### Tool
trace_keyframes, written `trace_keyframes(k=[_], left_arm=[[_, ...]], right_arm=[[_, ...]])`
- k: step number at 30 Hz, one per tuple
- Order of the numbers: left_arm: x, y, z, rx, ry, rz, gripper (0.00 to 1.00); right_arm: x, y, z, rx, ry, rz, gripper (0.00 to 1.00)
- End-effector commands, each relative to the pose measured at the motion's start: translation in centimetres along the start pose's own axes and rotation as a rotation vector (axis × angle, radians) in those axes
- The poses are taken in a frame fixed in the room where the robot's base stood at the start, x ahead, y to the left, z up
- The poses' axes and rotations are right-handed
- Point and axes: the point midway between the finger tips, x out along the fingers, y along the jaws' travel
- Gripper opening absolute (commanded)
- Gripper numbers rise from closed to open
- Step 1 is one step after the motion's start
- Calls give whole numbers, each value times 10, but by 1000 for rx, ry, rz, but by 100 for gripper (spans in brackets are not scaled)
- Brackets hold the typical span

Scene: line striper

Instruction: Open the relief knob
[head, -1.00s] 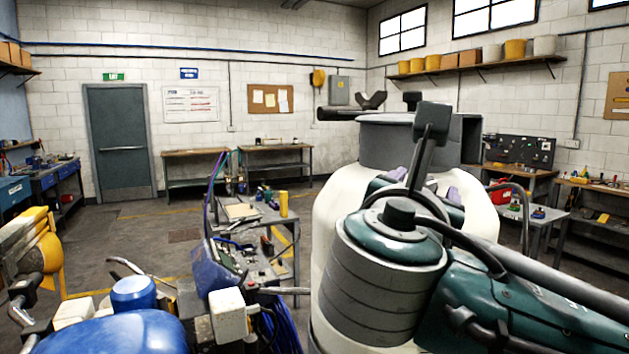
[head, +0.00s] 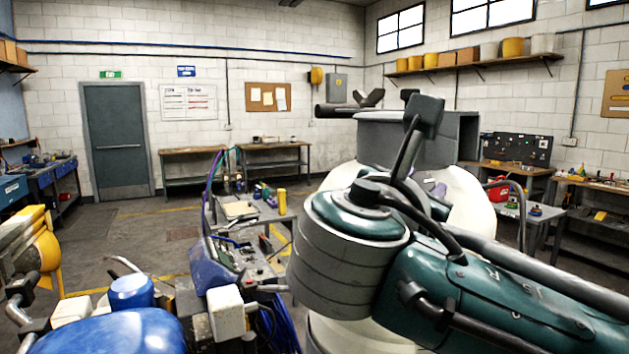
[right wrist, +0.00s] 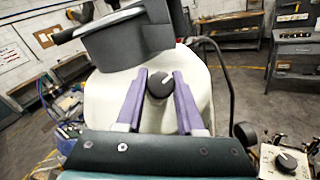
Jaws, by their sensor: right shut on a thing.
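In the right wrist view a round dark knob (right wrist: 160,84) with a pale mark sits on the front of a large white body (right wrist: 205,88). The two purple fingers of my right gripper (right wrist: 160,88) stand on either side of it, shut on it. In the head view my right arm hides the knob and most of the gripper. A second dark knob (right wrist: 286,162) with a pale mark sits on a pale box at the lower right of the wrist view. I cannot read a label on either knob. My left gripper is not in view.
A grey collar (head: 398,135) tops the white body. Blue and yellow machine parts (head: 140,330) fill the lower left of the head view. A cluttered bench (head: 245,212) stands in the middle. Open floor lies toward the grey door (head: 118,140).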

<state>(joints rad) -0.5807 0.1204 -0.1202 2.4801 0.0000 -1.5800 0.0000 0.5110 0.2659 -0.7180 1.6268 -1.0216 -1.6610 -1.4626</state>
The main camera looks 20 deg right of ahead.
Motion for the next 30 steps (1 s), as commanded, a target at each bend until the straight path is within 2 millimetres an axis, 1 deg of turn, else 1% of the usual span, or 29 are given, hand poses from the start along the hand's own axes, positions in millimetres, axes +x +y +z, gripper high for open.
trace_keyframes(k=[3,7,17,18,25,30], left_arm=[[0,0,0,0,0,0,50],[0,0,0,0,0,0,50],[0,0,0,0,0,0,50],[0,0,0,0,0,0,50],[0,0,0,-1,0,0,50],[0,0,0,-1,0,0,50]], right_arm=[[0,1,0,99,6,-98,0],[0,0,1,172,7,-168,0],[0,-1,1,189,5,-187,0],[0,-1,1,189,5,-186,40],[0,-1,0,188,6,-184,66],[0,-1,0,187,7,-184,67]])
